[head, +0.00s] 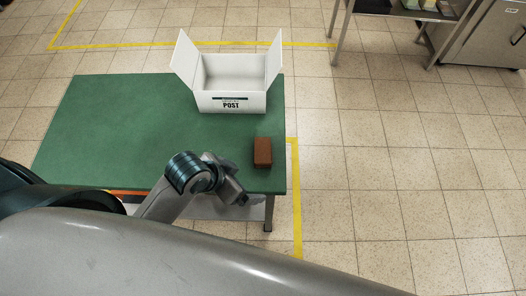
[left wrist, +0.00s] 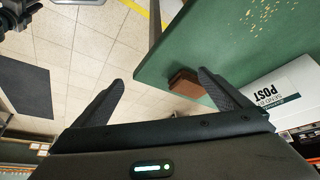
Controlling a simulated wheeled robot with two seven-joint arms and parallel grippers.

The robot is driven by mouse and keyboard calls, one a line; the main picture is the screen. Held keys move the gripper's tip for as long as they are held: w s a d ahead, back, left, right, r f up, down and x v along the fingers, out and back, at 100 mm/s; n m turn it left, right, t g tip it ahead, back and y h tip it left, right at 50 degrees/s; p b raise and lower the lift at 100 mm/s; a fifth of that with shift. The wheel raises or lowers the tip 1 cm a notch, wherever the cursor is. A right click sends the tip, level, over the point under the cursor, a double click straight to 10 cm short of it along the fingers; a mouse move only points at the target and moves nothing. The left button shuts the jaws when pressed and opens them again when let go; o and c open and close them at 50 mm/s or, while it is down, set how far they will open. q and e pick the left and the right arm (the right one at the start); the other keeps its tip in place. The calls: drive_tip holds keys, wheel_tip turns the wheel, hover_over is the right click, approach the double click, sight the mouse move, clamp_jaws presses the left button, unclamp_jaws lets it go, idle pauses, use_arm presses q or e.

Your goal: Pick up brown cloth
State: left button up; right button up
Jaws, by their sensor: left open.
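The brown cloth (head: 263,152) looks like a small block-shaped bundle. It lies on the green table (head: 120,120) near its front right corner. My left gripper (head: 241,196) is at the table's front edge, to the near left of the cloth and apart from it. In the left wrist view my left gripper (left wrist: 160,80) is open with nothing between its fingers. The cloth (left wrist: 186,82) shows there beyond the fingers, close to the right fingertip in the picture. My right gripper is not in view.
An open white box (head: 232,103) marked POST stands behind the cloth at the table's back right. The table's left half is clear. Yellow tape (head: 296,200) runs along the tiled floor on the right. A metal bench (head: 400,12) stands at the back right.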

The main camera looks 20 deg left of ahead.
use_arm(q)
drive_tip(key=w+d+r+m+g+h, duration=0.1)
drive_tip(key=w+d+r+m+h, duration=0.15)
drive_tip(key=w+r+m, duration=0.45)
drive_tip(key=w+a+r+g+y, duration=0.1)
drive_tip(key=w+a+r+g, duration=0.1)
drive_tip(key=w+a, duration=0.3)
drive_tip(key=a+r, duration=0.1)
drive_tip(key=a, duration=0.1)
drive_tip(key=shift+w+a+r+m, duration=0.15)
drive_tip(key=shift+w+a+m, duration=0.1)
drive_tip(key=shift+a+m, duration=0.15)
drive_tip(key=shift+d+y, duration=0.1)
drive_tip(key=shift+y, duration=0.15)
drive_tip(key=p, duration=0.3)
hover_over(256, 149)
wheel_tip(256, 149, down, 10)
drive_tip(key=shift+s+f, duration=0.1)
drive_tip(key=shift+s, duration=0.05)
drive_tip(key=shift+f, duration=0.6)
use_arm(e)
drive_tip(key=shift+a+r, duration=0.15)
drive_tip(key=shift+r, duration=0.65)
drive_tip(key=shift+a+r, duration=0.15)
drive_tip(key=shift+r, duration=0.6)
use_arm(q)
drive_tip(key=shift+d, duration=0.1)
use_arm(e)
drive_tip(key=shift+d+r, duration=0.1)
